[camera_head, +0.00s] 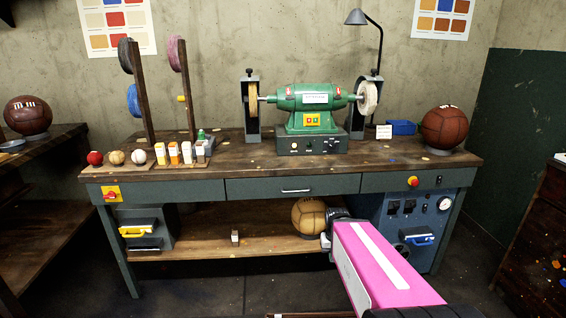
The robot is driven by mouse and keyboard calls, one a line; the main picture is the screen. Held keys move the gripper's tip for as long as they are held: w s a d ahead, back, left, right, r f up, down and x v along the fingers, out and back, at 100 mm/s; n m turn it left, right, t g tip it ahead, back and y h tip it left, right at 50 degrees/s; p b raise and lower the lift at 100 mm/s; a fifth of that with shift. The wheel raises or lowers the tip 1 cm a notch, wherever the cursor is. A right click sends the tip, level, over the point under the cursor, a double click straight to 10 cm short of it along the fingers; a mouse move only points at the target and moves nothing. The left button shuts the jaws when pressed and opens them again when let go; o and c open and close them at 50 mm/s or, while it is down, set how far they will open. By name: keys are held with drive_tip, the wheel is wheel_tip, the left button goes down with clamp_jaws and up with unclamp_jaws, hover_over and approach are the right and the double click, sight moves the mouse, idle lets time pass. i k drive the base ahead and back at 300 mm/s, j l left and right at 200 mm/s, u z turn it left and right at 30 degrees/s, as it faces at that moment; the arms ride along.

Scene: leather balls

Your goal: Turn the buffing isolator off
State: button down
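A yellow square plate with a red rotary handle (111,195), which looks like the isolator, is fixed to the left front of the workbench. Its handle appears roughly level, but it is too small to read any on or off mark. The green double-ended buffing machine (311,103) stands on the bench top with a yellowish wheel at left and a pale wheel at right. My arm reaches in from the lower right, with a pink link. My gripper (328,240) is at its dark far end, in front of the lower shelf, well right of the isolator. Its fingers cannot be made out.
The workbench (290,160) has a drawer with a handle. A red button (413,182) sits at its right front above a blue-grey panel (408,222). A tan ball (310,215) rests on the lower shelf behind my gripper. A grey box (140,228) with a yellow handle hangs below the isolator.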

sight(111, 195)
drive_tip(key=u, duration=1.8)
drive_tip(key=z, duration=1.5)
drive_tip(key=u, duration=1.5)
drive_tip(key=i+u, duration=0.15)
drive_tip(key=i+l, duration=0.05)
